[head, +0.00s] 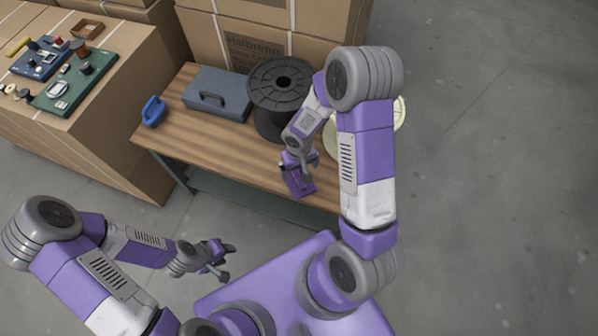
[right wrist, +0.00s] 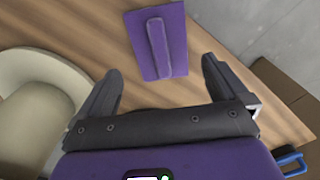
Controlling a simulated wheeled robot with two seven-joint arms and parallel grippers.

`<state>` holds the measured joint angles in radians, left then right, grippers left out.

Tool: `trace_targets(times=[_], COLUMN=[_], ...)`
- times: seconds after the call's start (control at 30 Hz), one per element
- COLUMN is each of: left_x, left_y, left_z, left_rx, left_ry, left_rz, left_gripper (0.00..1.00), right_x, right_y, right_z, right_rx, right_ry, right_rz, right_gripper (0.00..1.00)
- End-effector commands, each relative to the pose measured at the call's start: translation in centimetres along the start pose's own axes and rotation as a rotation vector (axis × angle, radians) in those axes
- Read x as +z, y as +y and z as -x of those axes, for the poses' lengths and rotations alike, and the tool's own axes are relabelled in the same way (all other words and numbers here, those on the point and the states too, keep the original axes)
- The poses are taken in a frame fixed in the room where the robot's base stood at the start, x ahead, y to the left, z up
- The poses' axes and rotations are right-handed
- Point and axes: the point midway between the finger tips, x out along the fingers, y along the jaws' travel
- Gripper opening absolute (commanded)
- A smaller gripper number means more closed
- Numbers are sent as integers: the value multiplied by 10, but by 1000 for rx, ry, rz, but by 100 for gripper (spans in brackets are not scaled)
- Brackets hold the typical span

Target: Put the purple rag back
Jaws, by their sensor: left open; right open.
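The purple rag (head: 299,184) lies on the wooden table near its front edge. In the right wrist view the rag (right wrist: 175,30) is a flat purple rectangle with a raised strip along its middle. My right gripper (head: 303,161) is over the table, just above and behind the rag, and partly covers it in the head view. In the right wrist view its two fingers (right wrist: 163,68) are spread wide, with nothing between them and the rag beyond their tips. My left gripper (head: 226,261) is open and empty, in front of the table and off it.
On the table (head: 215,145) stand a grey toolbox (head: 217,95), a blue object (head: 153,111) at the left and a black spool (head: 279,92). A cream spool (head: 400,112) is mostly behind my right arm. Cartons (head: 90,140) with boards on top stand left. The table's front left is clear.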

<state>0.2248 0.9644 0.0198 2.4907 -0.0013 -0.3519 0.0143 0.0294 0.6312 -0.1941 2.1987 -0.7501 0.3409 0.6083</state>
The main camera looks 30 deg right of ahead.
Motion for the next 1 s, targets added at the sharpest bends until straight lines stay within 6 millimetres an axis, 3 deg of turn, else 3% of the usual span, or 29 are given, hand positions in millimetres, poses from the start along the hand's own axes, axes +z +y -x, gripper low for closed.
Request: trace_targets(times=[0.03, 0.2, 0.37, 0.47, 0.6, 0.7, 0.83, 1.0], left_x=[0, 1, 1, 1, 1, 1, 1, 1], left_y=[2, 5, 6, 6, 6, 6, 6, 6], left_z=[7, 14, 16, 16, 16, 16, 16, 16], left_rx=[0, 0, 0, 0, 0, 0, 0, 0], left_ry=[0, 0, 0, 0, 0, 0, 0, 0], left_rz=[0, 0, 0, 0, 0, 0, 0, 0], left_gripper=[43, 43, 43, 43, 43, 43, 43, 43], right_x=[-1, 0, 4, 20, 58, 84, 108, 118], right_y=[0, 0, -5, -28, -78, -103, -118, -121], right_z=[15, 39, 44, 24, -18, -41, -58, -66], right_rx=[-1, -1, -16, -97, -269, -343, -368, -361], right_ry=[3, 1, -8, -32, -54, -48, -32, -17], right_rz=[-3, -1, 1, 5, -27, -75, -128, -154], right_gripper=[100, 100, 100, 100, 100, 100, 100, 100])
